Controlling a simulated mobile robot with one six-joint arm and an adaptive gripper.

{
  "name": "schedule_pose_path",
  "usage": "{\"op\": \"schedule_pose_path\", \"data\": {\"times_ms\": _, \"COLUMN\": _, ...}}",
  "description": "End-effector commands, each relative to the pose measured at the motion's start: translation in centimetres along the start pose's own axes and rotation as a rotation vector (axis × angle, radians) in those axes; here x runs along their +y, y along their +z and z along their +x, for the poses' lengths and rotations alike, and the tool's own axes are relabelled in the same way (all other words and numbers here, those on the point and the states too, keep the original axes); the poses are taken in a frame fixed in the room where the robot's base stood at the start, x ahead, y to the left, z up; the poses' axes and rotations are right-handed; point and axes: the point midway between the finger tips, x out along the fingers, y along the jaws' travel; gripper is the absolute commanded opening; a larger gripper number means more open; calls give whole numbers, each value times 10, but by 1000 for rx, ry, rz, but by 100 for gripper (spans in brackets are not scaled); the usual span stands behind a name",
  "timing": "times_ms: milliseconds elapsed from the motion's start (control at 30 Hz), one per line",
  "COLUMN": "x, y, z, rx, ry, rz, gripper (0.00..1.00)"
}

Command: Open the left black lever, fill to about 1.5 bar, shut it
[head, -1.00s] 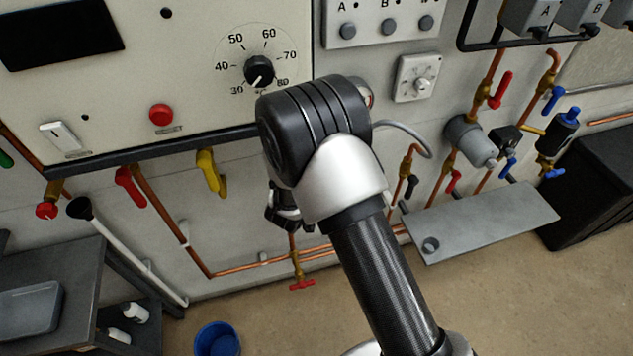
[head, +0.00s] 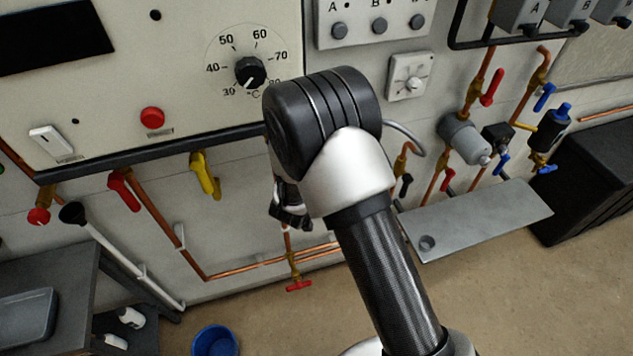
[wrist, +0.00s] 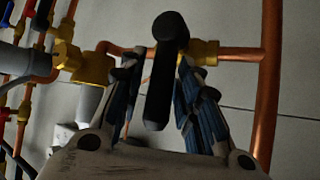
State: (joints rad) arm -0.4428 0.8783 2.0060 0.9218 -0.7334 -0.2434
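In the wrist view a black lever (wrist: 158,95) with a rounded top sits on a brass valve (wrist: 203,52) in a horizontal copper pipe. My gripper (wrist: 160,98) is open, with one finger on each side of this lever. Gaps show between the lever and both fingers. In the head view my gripper (head: 290,213) is small and partly hidden by my wrist, in front of the wall below the panel. The lever between the fingers is hidden there. Another black lever (head: 405,185) shows right of my arm. No pressure gauge reading can be made out.
Red (head: 124,190) and yellow (head: 204,175) levers hang below the panel at left. A red-handled tap (head: 299,286) is below my gripper. A grey shelf (head: 480,222) juts out at right, near a grey pump (head: 463,139). A blue bucket (head: 215,342) stands on the floor.

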Motion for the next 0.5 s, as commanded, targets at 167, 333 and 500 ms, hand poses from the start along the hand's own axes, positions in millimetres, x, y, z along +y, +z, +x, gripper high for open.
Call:
{"op": "schedule_pose_path", "data": {"times_ms": 167, "x": 0, "y": 0, "z": 0, "rx": 1, "ry": -1, "rz": -1, "gripper": 40}}
{"op": "schedule_pose_path", "data": {"times_ms": 333, "x": 0, "y": 0, "z": 0, "rx": 2, "ry": -1, "rz": -1, "gripper": 40}}
{"op": "schedule_pose_path", "data": {"times_ms": 500, "x": -2, "y": -1, "z": -10, "rx": 3, "ry": -3, "rz": -2, "gripper": 40}}
